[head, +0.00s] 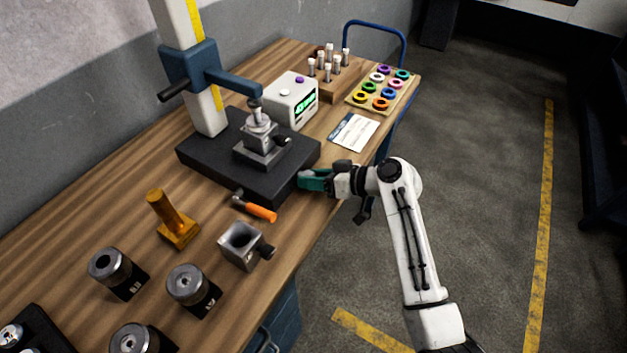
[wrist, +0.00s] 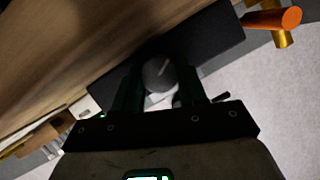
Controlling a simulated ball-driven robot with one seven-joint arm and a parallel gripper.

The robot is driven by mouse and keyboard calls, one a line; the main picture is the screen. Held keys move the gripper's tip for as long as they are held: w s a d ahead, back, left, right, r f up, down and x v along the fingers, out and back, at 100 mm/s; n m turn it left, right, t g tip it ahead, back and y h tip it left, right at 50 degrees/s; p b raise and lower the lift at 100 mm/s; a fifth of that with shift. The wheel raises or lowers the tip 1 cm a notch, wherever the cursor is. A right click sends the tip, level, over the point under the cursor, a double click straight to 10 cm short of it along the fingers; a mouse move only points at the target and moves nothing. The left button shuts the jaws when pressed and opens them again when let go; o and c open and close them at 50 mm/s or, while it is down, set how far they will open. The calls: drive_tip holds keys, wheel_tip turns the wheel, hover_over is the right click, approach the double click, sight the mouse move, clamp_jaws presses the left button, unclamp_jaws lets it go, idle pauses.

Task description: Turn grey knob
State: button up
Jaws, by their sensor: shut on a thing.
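The grey knob (wrist: 158,72) is round with a pale line across its face. It shows in the wrist view between the two dark green fingers of my gripper (wrist: 157,88), beside the side face of the black base (wrist: 218,35). My gripper is shut on the knob. In the head view my gripper (head: 312,180) is at the right front side of the black base (head: 212,160), and it hides the knob there. The knob's pale line is slanted in the wrist view.
A column with a blue arm (head: 205,70) rises from the base over a metal fixture (head: 262,145). An orange-handled tool (head: 258,212) and a grey block (head: 240,243) lie in front. A white display box (head: 290,100) stands behind. Open floor (head: 480,200) lies right of the bench.

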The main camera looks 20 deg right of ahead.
drive_tip(key=shift+d+m+g+y+b, duration=0.1)
drive_tip(key=shift+m+g+y+b, duration=0.4)
drive_tip(key=shift+m, duration=0.6)
drive_tip(key=shift+f+y, duration=0.1)
drive_tip(key=shift+y, duration=0.2)
drive_tip(key=o, duration=1.1)
drive_tip(key=shift+c, duration=0.2)
